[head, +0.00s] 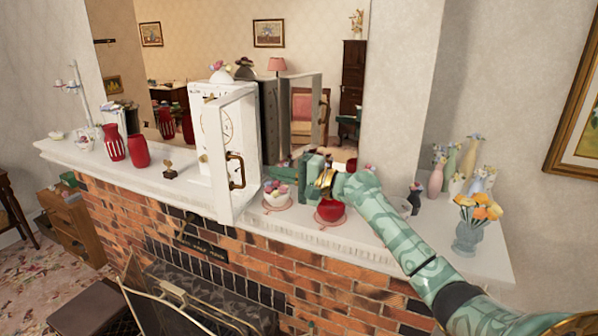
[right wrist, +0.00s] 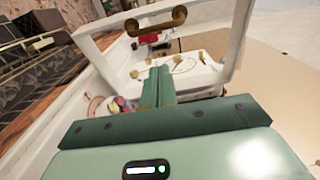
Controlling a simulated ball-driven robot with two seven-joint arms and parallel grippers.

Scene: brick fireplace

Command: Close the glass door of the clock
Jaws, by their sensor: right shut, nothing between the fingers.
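The white clock (head: 207,92) stands on the mantel. Its glass door (head: 220,165) is open and stands out toward the front edge, with a bronze handle (head: 236,170) on it. In the right wrist view the door frame (right wrist: 232,42) and handle (right wrist: 155,20) are at the top, with the clock face (right wrist: 178,66) behind them. My right gripper (head: 278,173) is shut and empty, to the right of the door and apart from the handle. Its closed fingers (right wrist: 157,84) point toward the clock in the wrist view. My left gripper is not in view.
A bowl of flowers (head: 277,197) and a red pot (head: 330,210) stand below and near my right gripper. Red vases (head: 138,151) stand left of the clock. More vases (head: 465,165) are at the right end. A mirror backs the mantel (head: 365,240).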

